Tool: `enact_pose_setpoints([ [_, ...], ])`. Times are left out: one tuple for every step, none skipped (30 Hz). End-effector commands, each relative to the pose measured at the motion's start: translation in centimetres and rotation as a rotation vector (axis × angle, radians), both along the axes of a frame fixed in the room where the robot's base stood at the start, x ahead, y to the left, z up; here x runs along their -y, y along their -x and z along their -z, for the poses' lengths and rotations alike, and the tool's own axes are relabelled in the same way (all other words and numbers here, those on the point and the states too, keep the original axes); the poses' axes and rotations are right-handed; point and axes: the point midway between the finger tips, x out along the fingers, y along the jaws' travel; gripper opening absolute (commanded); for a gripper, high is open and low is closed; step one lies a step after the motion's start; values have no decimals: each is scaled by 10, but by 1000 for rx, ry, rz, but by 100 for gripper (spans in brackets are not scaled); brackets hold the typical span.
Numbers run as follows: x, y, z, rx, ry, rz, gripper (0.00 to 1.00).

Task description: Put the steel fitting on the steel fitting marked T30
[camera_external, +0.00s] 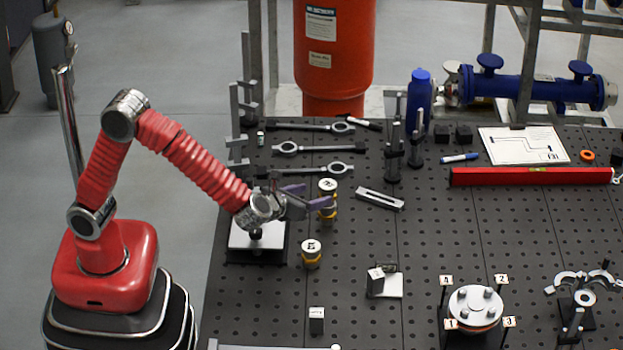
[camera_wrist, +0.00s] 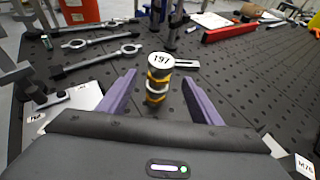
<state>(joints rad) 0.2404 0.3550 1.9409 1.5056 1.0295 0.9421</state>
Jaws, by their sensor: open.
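A steel fitting with yellow bands and a white top (camera_external: 327,186) stands upright beside my gripper, apparently on another yellow-banded piece (camera_external: 327,213). In the wrist view its top (camera_wrist: 160,60) reads 197, and the banded body (camera_wrist: 155,85) lies between my two purple fingers. My gripper (camera_external: 310,196) is open; whether a finger touches the fitting I cannot tell. A tag reading about M76 (camera_wrist: 304,166) shows at the wrist view's lower right. I cannot read T30 anywhere.
Several wrenches (camera_external: 312,171) lie behind the gripper. A slotted bar (camera_external: 380,200) lies just right of the tall fitting. A small block on a plate (camera_external: 376,281) and a labelled block (camera_external: 317,320) stand nearer. A round flange with numbered posts (camera_external: 475,307) stands front right. The middle table is open.

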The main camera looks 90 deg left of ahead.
Motion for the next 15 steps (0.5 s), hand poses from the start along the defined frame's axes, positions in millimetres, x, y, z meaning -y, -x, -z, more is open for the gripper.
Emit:
enact_pose_setpoints([
  [0,0,0,0,0,0,59],
  [0,0,0,0,0,0,59],
  [0,0,0,1,1,-1,59],
  [-1,1,-1,2,4,-3,59],
  [-1,2,-1,6,8,-7,59],
  [-2,4,-2,11,18,-14,59],
  [-4,7,-4,17,28,-23,59],
  [-5,10,-5,25,43,-36,59],
  [-8,16,-8,39,66,-55,59],
  [-10,21,-9,50,88,-74,59],
  [-13,27,-12,64,113,-95,59],
  [-16,37,-15,86,151,-127,59],
  [-19,44,-17,103,182,-153,59],
  [-22,53,-19,121,215,-181,59],
  [-25,63,-22,148,260,-219,59],
])
